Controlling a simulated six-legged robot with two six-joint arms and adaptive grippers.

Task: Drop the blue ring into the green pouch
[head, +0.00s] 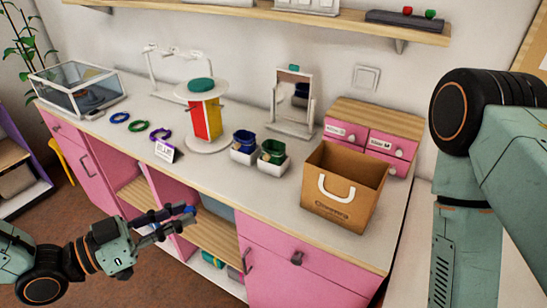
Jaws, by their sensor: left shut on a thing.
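A blue ring (119,117) lies on the white counter at the left, beside a green ring (139,126) and a purple ring (160,135). The green pouch (272,154) stands open at the top in a small white holder, to the right of a blue pouch (244,143). My left gripper (178,219) is low in front of the cabinet, below and apart from the counter rings. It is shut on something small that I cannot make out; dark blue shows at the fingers. My right gripper is out of view.
A brown paper bag (339,199) stands at the counter's front right. A round display stand (207,120), a mirror (293,98), a small sign (166,151) and a glass case (77,90) also stand there. My right arm fills the right side.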

